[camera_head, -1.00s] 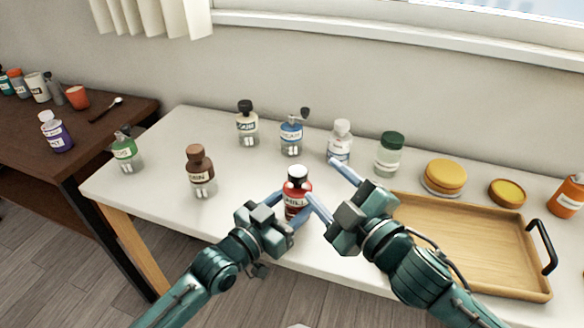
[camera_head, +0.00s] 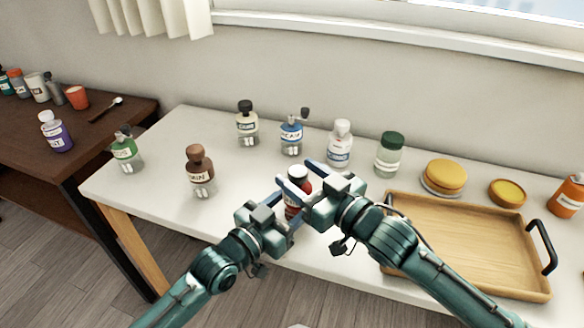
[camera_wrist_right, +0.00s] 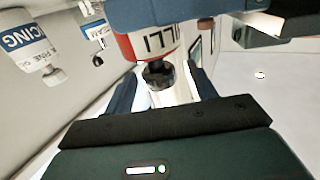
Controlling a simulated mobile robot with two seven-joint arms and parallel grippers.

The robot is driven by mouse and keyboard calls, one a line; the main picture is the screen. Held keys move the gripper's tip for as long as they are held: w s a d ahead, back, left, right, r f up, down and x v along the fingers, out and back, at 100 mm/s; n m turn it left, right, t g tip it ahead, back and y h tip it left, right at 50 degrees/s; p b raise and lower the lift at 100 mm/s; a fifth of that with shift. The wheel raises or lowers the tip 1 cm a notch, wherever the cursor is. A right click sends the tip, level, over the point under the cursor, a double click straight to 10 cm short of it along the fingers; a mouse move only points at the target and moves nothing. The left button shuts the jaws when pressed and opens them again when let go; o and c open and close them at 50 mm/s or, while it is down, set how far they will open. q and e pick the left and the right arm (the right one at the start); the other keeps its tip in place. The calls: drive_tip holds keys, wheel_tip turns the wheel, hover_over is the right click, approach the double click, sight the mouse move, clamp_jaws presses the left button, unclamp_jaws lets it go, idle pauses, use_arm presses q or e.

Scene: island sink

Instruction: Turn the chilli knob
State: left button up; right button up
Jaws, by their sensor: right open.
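In the right wrist view a blue left finger (camera_wrist_right: 170,12) lies against the red bottle.
A brown bottle (camera_head: 200,178) and a green bottle (camera_head: 124,152) stand to the left. Several bottles, including a blue one (camera_head: 291,136) and a white one (camera_head: 339,148), stand behind. A wooden tray (camera_head: 465,235) lies right, near my right arm.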

sight(290, 169)
drive_tip(key=shift+x, duration=1.5)
drive_tip(key=shift+c, duration=0.3)
drive_tip(key=c, duration=0.9)
drive_tip(key=shift+s+a+m, duration=0.1)
drive_tip(key=shift+a+m, duration=0.05)
drive_tip(key=shift+m, duration=0.15)
drive_tip(key=shift+c, duration=0.2)
drive_tip(key=shift+m+t+h, duration=0.3)
drive_tip(key=shift+t+h, duration=0.3)
drive_tip(key=shift+h, duration=0.1)
drive_tip(key=shift+d, duration=0.2)
drive_tip(key=o, duration=1)
